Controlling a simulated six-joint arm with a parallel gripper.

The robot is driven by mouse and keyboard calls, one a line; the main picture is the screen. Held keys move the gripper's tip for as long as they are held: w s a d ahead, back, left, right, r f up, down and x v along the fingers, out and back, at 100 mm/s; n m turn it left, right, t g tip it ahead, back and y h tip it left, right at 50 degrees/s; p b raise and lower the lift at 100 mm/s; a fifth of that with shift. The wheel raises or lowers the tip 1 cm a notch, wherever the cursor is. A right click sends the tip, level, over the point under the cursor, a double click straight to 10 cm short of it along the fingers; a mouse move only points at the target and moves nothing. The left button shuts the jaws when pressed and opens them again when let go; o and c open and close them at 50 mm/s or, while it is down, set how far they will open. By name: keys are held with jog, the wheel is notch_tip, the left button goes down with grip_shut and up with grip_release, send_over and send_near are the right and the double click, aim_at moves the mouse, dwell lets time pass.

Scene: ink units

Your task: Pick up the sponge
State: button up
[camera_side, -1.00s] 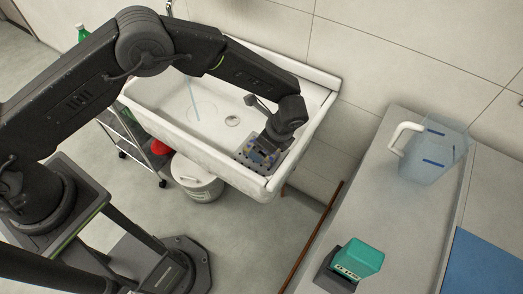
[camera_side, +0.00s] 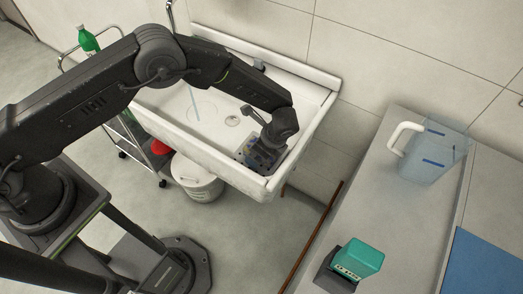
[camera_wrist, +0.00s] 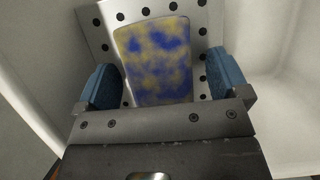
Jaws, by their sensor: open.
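The sponge (camera_wrist: 155,60) is a yellow block with blue stains. In the wrist view it lies on a pale perforated plate (camera_wrist: 98,28) inside the white sink (camera_side: 175,112). My gripper (camera_wrist: 163,82) is open, with a blue fingertip on each side of the sponge. A gap shows between each finger and the sponge's edges. In the side view my gripper (camera_side: 262,160) is low in the sink's near right corner, and it largely hides the sponge there.
The sink's walls rise close around my gripper. A counter to the right holds a clear jug (camera_side: 432,155) and a teal block (camera_side: 358,259) on a dark base. A lidded white bucket (camera_side: 197,182) stands below the sink. A green bottle (camera_side: 88,40) is at upper left.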

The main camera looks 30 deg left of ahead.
jog(key=shift+f, duration=0.2)
jog(key=shift+c, duration=0.3)
jog(key=c, duration=0.9)
